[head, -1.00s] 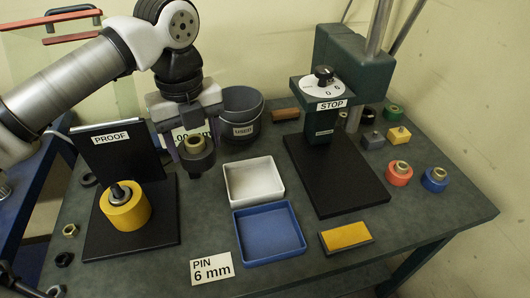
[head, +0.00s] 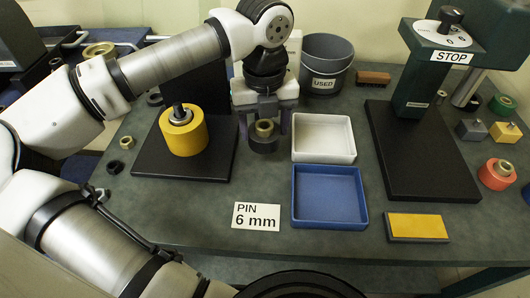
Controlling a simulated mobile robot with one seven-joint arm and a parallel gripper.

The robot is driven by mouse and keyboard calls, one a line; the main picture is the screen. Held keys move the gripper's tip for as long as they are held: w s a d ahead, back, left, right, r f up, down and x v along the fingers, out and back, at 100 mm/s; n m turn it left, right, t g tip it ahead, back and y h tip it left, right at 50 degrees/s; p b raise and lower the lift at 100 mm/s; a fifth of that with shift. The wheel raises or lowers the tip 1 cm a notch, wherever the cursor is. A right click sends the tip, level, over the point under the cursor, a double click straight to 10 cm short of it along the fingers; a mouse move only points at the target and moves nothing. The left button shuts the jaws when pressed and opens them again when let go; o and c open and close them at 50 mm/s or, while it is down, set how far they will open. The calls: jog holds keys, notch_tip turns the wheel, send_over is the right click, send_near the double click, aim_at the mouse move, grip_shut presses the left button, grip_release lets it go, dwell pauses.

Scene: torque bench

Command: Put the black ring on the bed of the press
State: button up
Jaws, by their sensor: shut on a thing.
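My gripper (head: 263,128) points down and is shut on the black ring (head: 263,146). A brass-coloured hollow piece (head: 264,127) shows in the ring's middle. The ring is between the black proof plate and the white tray; I cannot tell whether it touches the bench. The press (head: 421,70) is dark green, with a dial and a STOP label, at the right. Its bed, a flat black plate (head: 425,165), is bare and lies well to the right of my gripper, beyond the trays.
A white tray (head: 324,157) and a blue tray (head: 331,223) stand between my gripper and the bed. A yellow ring (head: 184,142) sits on the proof plate (head: 145,160). A USED bucket (head: 325,78) is behind. A yellow-topped block (head: 417,227) lies before the bed.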

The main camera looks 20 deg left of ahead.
aim_at(265, 145)
jog(key=shift+f+b, duration=1.2)
jog(key=shift+f, duration=1.5)
jog(key=shift+f, duration=0.2)
jog(key=o, duration=1.5)
